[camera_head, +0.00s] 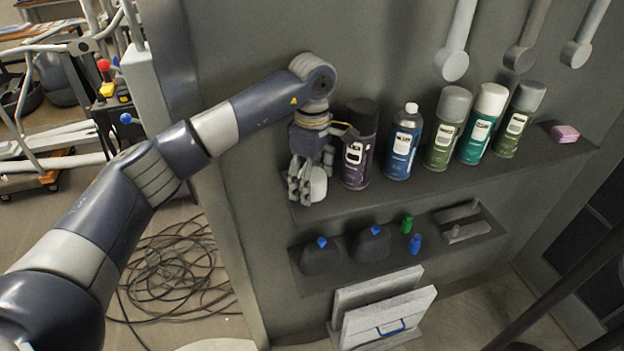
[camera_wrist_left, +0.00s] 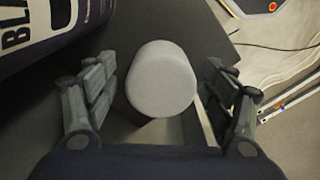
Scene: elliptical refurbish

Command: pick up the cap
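The cap (camera_head: 318,184) is a light grey-white, rounded cylinder at the left end of the upper shelf. In the left wrist view the cap (camera_wrist_left: 162,78) sits in the middle, between the two fingers. My left gripper (camera_head: 306,186) points down at the cap, its fingers partly hiding it in the head view. In the left wrist view my left gripper (camera_wrist_left: 160,92) is open, with a finger on each side of the cap and narrow gaps showing. My right gripper is not in view.
A dark spray can (camera_head: 360,145) stands just right of my left gripper. A blue can (camera_head: 404,143) and several others follow along the upper shelf (camera_head: 420,180), with a pink block (camera_head: 565,133) at its right end. A lower shelf (camera_head: 345,279) holds dark bottles and small caps.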

